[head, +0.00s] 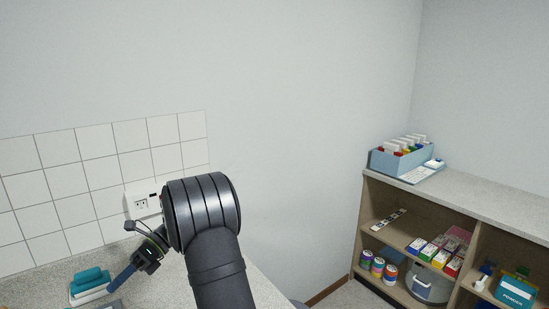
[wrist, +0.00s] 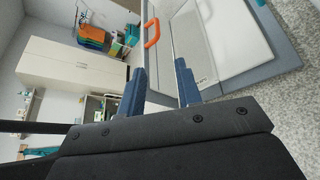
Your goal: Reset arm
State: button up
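My gripper shows in the wrist view (wrist: 158,72) as two blue fingers standing apart with an empty gap between them. My dark arm rises from the bottom centre, bends at a large ribbed joint, and hides part of the counter and wall. Beyond the fingers in the wrist view lies a pale panel or tray (wrist: 240,62) with a blue-grey border. An orange handle (wrist: 152,33) is near its left edge. I cannot tell whether the fingers touch it.
A teal and white stack (head: 89,281) lies left of my gripper. A wall socket (head: 141,203) is on the tiles behind the arm. A shelf unit (head: 480,193) at right holds a blue bin (head: 385,163), cans and boxes. A pale cabinet (wrist: 75,68) shows in the wrist view.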

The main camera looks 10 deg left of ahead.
jog(key=s+a+n+t+h, duration=0.1)
jog(key=n, duration=0.4)
jog(key=s+f+n+t+h, duration=0.1)
jog(key=s+n, duration=0.1)
jog(key=n, duration=0.3)
jog(key=s+a+f+n+t+h, duration=0.1)
jog(key=n, duration=0.3)
jog(key=shift+s+a+f+n+t, duration=0.15)
jog(key=shift+s+a+n+t, duration=0.15)
jog(key=shift+s+n+t, duration=0.1)
dwell(0.4)
